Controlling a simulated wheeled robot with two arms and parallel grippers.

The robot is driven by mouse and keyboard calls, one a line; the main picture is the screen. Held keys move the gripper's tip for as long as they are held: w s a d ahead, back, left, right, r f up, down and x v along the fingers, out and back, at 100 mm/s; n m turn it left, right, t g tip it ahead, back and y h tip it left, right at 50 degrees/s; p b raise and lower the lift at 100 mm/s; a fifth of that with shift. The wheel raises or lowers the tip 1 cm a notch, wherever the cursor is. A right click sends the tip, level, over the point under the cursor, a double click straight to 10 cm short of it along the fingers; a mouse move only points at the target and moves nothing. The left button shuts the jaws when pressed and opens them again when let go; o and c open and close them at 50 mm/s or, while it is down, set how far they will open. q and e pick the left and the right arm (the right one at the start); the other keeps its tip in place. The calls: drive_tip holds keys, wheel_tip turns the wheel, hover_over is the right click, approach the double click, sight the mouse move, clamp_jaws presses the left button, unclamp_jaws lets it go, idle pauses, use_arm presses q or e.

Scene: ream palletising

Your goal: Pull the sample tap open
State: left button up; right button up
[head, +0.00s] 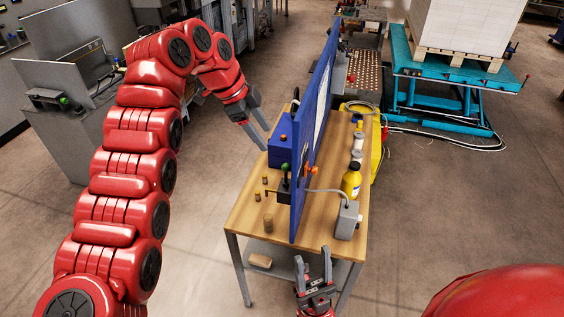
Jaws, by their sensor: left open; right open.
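What looks like the sample tap (285,186), a small dark body with a green knob on top and a short spout, sits on the left side of the blue upright panel (313,135), low above the bench. My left gripper (264,140) is open beside the blue box (281,152), farther back than the tap and apart from it. Whether its fingertips touch the box is unclear. My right gripper (314,264) is open and empty in front of the bench's near edge, apart from the tap.
The wooden bench (246,214) carries small brass cylinders (268,223) at left. Right of the panel stand a yellow bottle (351,180) and a grey box (347,220) with a cable. A teal lift table (440,68) stands behind at right.

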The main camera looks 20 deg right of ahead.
sight(284, 165)
use_arm(q)
drive_tip(key=p+x, duration=0.4)
drive_tip(key=x, duration=0.7)
drive_tip(key=shift+s+d+f+p, duration=0.1)
drive_tip(key=shift+p, duration=0.2)
drive_tip(key=shift+x, duration=0.8)
clamp_jaws()
